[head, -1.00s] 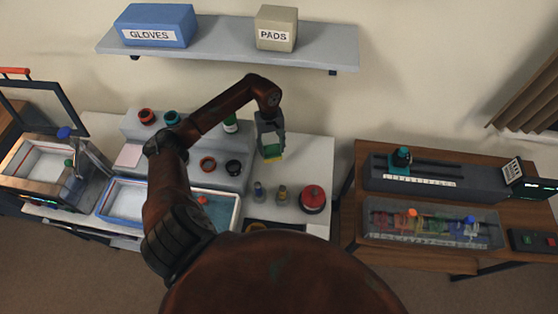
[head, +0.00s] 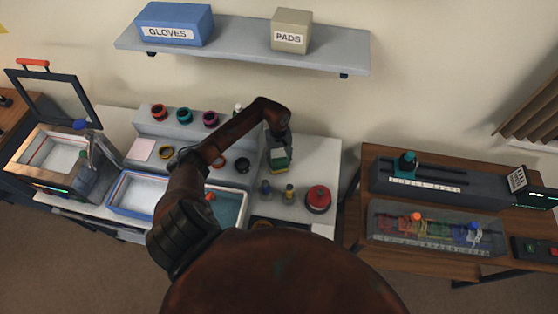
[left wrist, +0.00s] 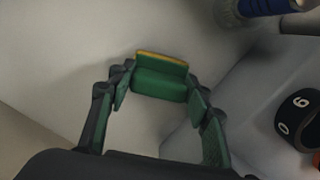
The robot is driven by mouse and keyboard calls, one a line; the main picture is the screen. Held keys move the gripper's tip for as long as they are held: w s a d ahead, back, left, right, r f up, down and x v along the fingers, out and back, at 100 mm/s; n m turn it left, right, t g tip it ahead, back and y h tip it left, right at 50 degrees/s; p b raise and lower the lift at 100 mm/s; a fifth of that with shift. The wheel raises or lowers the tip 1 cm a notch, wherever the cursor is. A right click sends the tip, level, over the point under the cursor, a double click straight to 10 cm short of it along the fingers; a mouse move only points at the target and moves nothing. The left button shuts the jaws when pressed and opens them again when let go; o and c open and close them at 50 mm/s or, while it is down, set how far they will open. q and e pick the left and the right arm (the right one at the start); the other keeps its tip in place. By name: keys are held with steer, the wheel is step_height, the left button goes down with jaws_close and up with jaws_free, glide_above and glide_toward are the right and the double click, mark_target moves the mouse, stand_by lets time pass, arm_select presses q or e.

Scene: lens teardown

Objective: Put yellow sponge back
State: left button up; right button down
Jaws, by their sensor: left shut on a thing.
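The sponge (head: 280,166), green with a yellow edge, is in my left gripper (head: 279,152), over the right part of the white bench, behind two small bottles. In the left wrist view the sponge (left wrist: 160,83) sits between the fingers of the left gripper (left wrist: 162,95), its green side and a thin yellow strip showing. The gripper is shut on it. The gap between the sponge and the bench is hard to tell. My right gripper is not in view.
Two small bottles (head: 265,188) and a red round container (head: 317,199) stand on the bench just in front. A blue-rimmed tray (head: 118,200) lies to the left. A stepped grey rack (head: 150,127) holds several rings. A shelf (head: 240,50) hangs above.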

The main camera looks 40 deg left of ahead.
arm_select(q)
steer(key=shift+f, duration=0.1)
steer(key=o, duration=1.1)
steer(key=shift+w+a+r, duration=0.1)
steer(key=shift+r, duration=0.4)
step_height(320, 180, up, 11)
steer(key=a+b, duration=0.1)
steer(key=b, duration=0.1)
steer(key=shift+w, duration=0.3)
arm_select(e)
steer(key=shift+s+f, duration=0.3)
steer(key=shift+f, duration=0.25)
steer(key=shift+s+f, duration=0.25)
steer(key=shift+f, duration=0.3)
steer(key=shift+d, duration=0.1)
